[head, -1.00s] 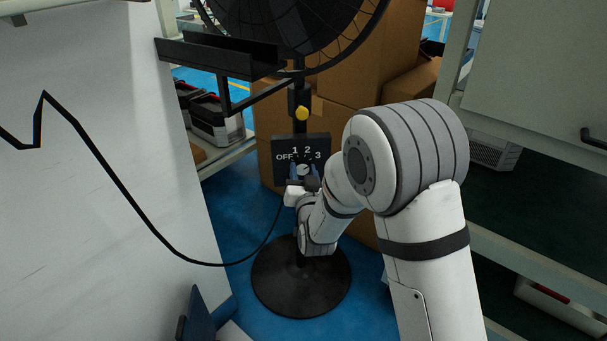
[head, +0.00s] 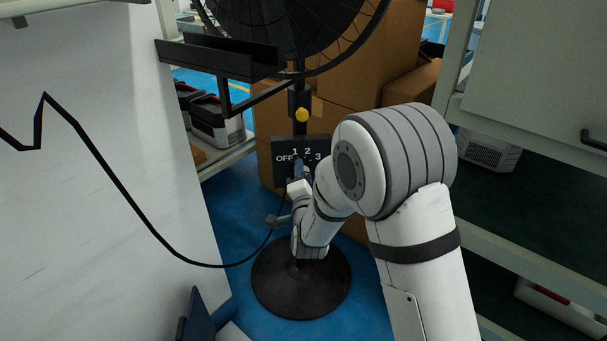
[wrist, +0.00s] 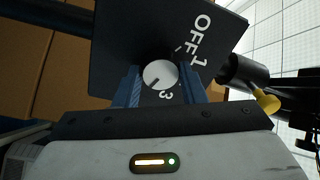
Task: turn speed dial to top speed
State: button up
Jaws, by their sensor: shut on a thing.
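The speed dial (wrist: 160,74) is a round, light grey knob on a black control panel (wrist: 120,50) marked OFF, 1, 2, 3. In the wrist view my gripper (wrist: 159,77) is shut on the dial, one blue finger on each side. A dark line on the dial's face points to the lower left. The 3 shows just below the dial, and the 2 is hidden. In the head view my gripper (head: 299,170) is at the front of the panel (head: 289,145) and covers the dial.
The panel sits on the pole of a black fan (head: 290,30) with a round base (head: 300,285). A yellow knob (head: 302,115) is above the panel. Cardboard boxes (head: 350,65) stand behind, a white panel (head: 100,180) at left, a shelf unit (head: 535,235) at right.

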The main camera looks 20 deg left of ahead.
jog(key=shift+m, duration=1)
jog(key=o, duration=1)
jog(key=p+v, duration=0.2)
jog(key=v, duration=0.5)
jog(key=shift+s, duration=0.4)
jog(key=shift+d, duration=0.1)
